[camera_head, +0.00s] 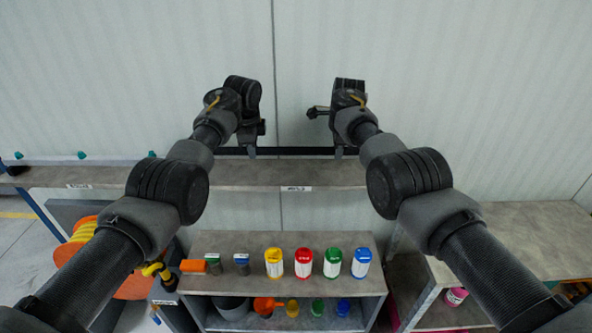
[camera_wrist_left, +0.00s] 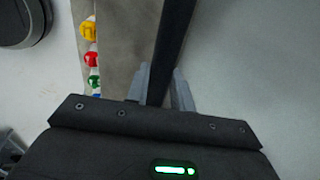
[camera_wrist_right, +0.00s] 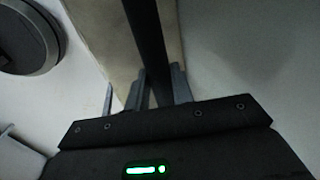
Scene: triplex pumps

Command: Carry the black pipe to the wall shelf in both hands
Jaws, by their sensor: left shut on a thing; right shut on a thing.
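The black pipe (camera_head: 295,151) runs level, left to right, close to the wall at the back of the grey wall shelf (camera_head: 240,176). My left gripper (camera_head: 252,152) is shut on the pipe, which also shows between its fingers in the left wrist view (camera_wrist_left: 172,45). My right gripper (camera_head: 338,152) is shut on the pipe farther right, with the pipe between its fingers in the right wrist view (camera_wrist_right: 148,40). The shelf lies beside and below the pipe in both wrist views. I cannot tell whether the pipe touches the shelf.
Below stands a lower bench (camera_head: 215,282) with yellow, red (camera_head: 303,262), green and blue-capped containers. An orange reel (camera_head: 135,285) is at left. Another grey bench (camera_head: 525,240) is at right. Small teal pieces (camera_head: 82,155) line the shelf's left back edge. The shelf's middle looks clear.

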